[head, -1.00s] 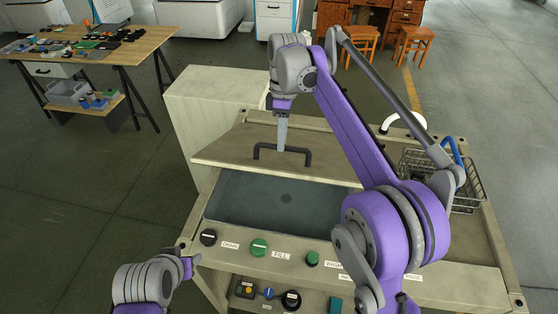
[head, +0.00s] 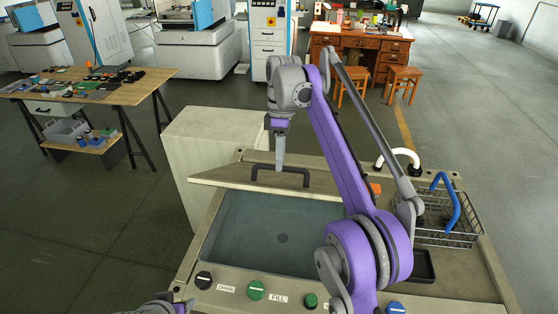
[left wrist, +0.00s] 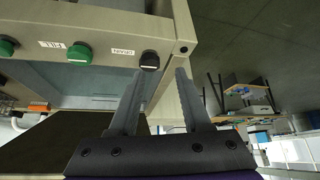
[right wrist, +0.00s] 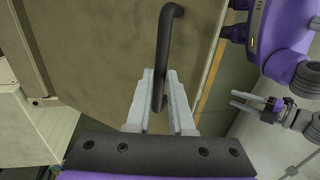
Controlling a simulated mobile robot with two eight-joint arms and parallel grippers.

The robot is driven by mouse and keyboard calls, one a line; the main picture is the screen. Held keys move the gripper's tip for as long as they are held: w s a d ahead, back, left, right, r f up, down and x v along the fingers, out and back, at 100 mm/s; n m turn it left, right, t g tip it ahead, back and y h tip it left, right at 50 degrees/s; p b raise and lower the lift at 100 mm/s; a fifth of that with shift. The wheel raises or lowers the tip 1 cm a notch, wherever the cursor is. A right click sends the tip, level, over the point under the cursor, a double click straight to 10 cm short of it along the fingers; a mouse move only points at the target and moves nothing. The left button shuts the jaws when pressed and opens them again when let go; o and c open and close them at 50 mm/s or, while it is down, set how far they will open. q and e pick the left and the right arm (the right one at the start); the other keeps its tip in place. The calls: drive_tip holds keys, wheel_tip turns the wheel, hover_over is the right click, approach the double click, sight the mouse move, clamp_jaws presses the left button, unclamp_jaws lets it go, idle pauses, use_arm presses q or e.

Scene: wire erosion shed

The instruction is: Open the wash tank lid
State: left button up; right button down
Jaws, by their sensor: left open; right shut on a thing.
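The wash tank (head: 190,262) stands in front of me. Its beige lid (head: 325,181) is raised at a tilt, and the grey basin (head: 245,230) shows beneath it. A black bar handle (head: 300,170) is fixed to the lid. My right gripper (head: 279,168) is shut on this handle; in the right wrist view the handle (right wrist: 168,45) runs between the fingers (right wrist: 160,103). My left gripper is at the bottom edge of the head view, mostly cut off. In the left wrist view its fingers (left wrist: 158,100) are apart and empty, near the panel corner by the drain knob (left wrist: 149,60).
A wire basket (head: 455,232) with a blue handle (head: 446,205) and a white curved pipe (head: 400,153) are at the tank's right. A pale cabinet (head: 205,160) stands behind left. Green fill knob (head: 256,290) is on the front panel.

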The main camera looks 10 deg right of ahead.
use_arm(q)
drive_tip(key=shift+c, duration=1.2)
drive_tip(key=shift+w+d+m, duration=0.15)
drive_tip(key=shift+m, duration=0.45)
drive_tip(key=shift+c, duration=1.1)
drive_tip(key=w+d+m, duration=0.1)
drive_tip(key=m, duration=0.2)
drive_tip(key=w+d+r+m+t, duration=0.1)
drive_tip(key=m, duration=0.3)
drive_tip(key=w+d+r+m+t, duration=0.1)
drive_tip(key=m, duration=0.3)
drive_tip(key=shift+w+d+r, duration=0.1)
drive_tip(key=shift+d+r, duration=0.05)
drive_tip(key=shift+r, duration=0.05)
clamp_jaws()
drive_tip(key=w+d+r+m+t+h, duration=0.1)
drive_tip(key=d+r+m+t+h, duration=0.2)
drive_tip(key=d+m, duration=0.8)
drive_tip(key=w+d+r+m+t+h, duration=0.15)
drive_tip(key=d+r+m, duration=0.4)
drive_tip(key=m, duration=1.05)
drive_tip(key=w+d, duration=0.2)
drive_tip(key=w, duration=0.8)
drive_tip(key=shift+w+d, duration=0.2)
drive_tip(key=shift+d, duration=0.2)
